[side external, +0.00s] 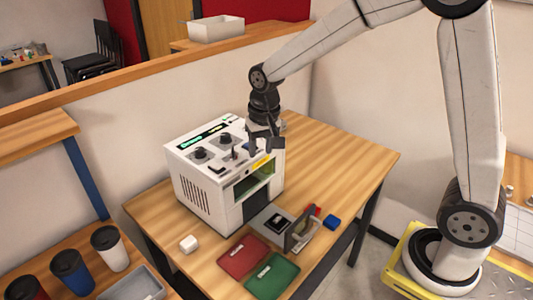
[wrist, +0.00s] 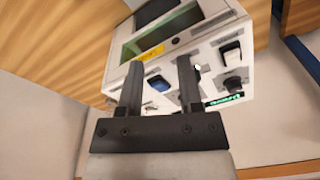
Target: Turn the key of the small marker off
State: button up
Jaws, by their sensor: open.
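The small marker (side external: 205,180) is a white box on the wooden table, with a control panel on its sloping top; it also shows in the wrist view (wrist: 205,40). My gripper (side external: 263,146) is open over the right part of this panel, with nothing between its fingers. In the wrist view my gripper's two dark fingers (wrist: 160,64) point at the panel. A small pale metallic piece, which looks like the key (wrist: 197,68), shows beside the right finger, partly hidden by it. I cannot tell whether finger and key touch.
The panel also carries a blue button (wrist: 158,83), a black knob (wrist: 232,85), a rocker switch (wrist: 230,52) and a lit green display (wrist: 224,99).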

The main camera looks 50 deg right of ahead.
aim_at(233, 149)
jog(key=w+r+m, duration=0.1)
jog(key=w, duration=0.2)
jog(key=w+r+m, duration=0.1)
jog(key=w+r, duration=0.1)
jog(key=w+a+r+m+g, duration=0.1)
jog(key=w+m, duration=0.1)
jog(key=w, duration=0.1)
jog(key=shift+w+r, duration=0.25)
jog(key=shift+w, duration=0.1)
jog(key=shift+f, duration=3.9)
grip_shut()
